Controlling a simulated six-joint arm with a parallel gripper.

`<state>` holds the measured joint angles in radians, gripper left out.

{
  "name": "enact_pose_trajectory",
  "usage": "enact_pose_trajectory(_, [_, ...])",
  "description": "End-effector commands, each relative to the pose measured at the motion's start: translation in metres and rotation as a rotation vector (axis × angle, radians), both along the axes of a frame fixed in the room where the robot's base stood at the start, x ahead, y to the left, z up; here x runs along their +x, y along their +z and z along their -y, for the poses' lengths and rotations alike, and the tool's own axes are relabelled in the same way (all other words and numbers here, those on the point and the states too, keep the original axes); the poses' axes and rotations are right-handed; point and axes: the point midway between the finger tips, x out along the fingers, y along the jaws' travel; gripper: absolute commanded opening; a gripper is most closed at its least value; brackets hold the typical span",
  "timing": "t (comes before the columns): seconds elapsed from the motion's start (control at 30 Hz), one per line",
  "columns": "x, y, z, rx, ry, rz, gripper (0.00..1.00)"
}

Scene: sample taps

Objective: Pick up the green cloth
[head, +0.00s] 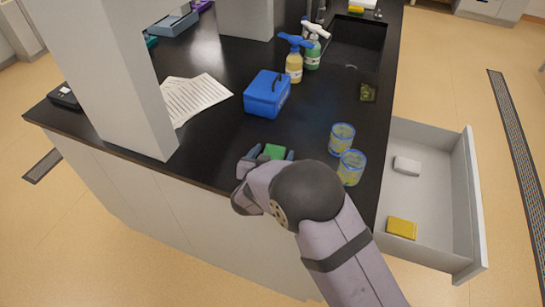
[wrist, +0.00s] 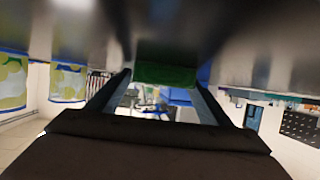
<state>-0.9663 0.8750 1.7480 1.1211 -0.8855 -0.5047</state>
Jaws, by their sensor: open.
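The green cloth (head: 274,151) is a small, block-like folded piece on the black counter near its front edge. In the wrist view, where the counter surface shows at the top, the cloth (wrist: 165,74) appears between the fingertips. My gripper (head: 270,155) is open, low over the counter, with one finger on each side of the cloth. The gripper body hides the near part of the cloth in the head view. I cannot tell whether either finger touches it.
Two blue-rimmed glasses (head: 342,138) (head: 351,167) stand close to the right of my gripper. A blue box (head: 267,93) sits behind the cloth, with spray bottles (head: 294,66) beyond. An open drawer (head: 433,190) juts out right. A pillar (head: 115,85) rises at left.

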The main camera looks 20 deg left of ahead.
Motion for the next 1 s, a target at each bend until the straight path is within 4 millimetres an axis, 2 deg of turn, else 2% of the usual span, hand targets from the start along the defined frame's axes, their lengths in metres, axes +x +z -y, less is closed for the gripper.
enact_pose_trajectory(0.13, [0.0, 0.0, 0.0, 0.0, 0.001, 0.0, 0.7])
enact_pose_trajectory(0.3, [0.0, 0.0, 0.0, 0.0, 0.001, 0.0, 0.3])
enact_pose_trajectory(0.67, [0.0, 0.003, -0.001, 0.001, 0.001, 0.001, 0.29])
enact_pose_trajectory(0.87, [0.0, 0.021, -0.001, 0.005, 0.0, 0.002, 0.29])
enact_pose_trajectory(1.0, [0.0, 0.044, -0.001, 0.005, 0.0, 0.003, 0.29])
